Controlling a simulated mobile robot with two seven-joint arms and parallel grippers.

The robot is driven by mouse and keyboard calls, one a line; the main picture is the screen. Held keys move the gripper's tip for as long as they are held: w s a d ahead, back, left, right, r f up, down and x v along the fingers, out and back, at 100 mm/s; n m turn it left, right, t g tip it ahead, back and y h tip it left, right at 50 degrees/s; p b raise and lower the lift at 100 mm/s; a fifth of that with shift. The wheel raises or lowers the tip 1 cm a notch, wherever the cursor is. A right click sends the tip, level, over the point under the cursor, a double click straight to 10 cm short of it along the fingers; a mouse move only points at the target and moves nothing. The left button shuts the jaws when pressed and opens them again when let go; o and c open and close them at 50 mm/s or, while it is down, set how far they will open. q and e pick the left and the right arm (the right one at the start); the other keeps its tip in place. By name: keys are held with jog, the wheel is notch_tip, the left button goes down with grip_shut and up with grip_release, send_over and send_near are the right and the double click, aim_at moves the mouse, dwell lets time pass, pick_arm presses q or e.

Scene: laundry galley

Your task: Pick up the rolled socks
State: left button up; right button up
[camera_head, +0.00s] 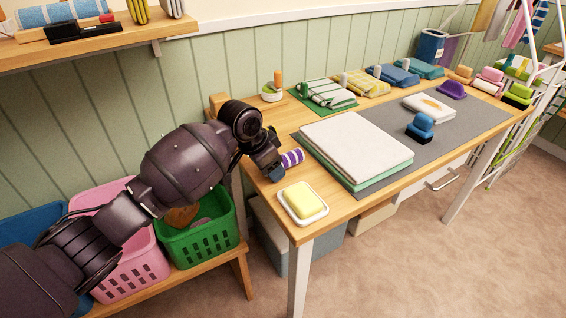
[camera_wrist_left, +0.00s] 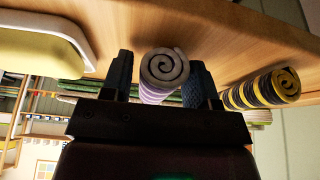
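The rolled socks, a purple-and-white striped roll (camera_head: 292,158), lie at the left end of the wooden table (camera_head: 259,186). The roll's grey spiral end (camera_wrist_left: 164,67) faces the camera in the left wrist view. My left gripper (camera_head: 277,163) is down at the roll, its dark fingers (camera_wrist_left: 161,82) open on either side of it. A small gap shows between the roll and the left-hand finger; the other finger is very close, and I cannot tell whether it touches. A second roll, yellow-and-black striped (camera_wrist_left: 262,91), lies beside the gripper in the wrist view. My right gripper is not in view.
A yellow block on a white dish (camera_head: 303,203) sits near the front edge, close to the gripper. Folded white and green cloths (camera_head: 355,147) lie to the right on a grey mat. A green basket (camera_head: 201,241) and a pink basket (camera_head: 130,268) stand below left.

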pick_arm(q)
jog(key=shift+c, duration=1.5)
notch_tip(320, 180, up, 7)
jog(key=shift+w+r+p, duration=0.1)
jog(key=shift+r+p, duration=0.05)
jog(key=shift+p, duration=0.9)
notch_tip(320, 180, up, 13)
jog(key=p, duration=0.3)
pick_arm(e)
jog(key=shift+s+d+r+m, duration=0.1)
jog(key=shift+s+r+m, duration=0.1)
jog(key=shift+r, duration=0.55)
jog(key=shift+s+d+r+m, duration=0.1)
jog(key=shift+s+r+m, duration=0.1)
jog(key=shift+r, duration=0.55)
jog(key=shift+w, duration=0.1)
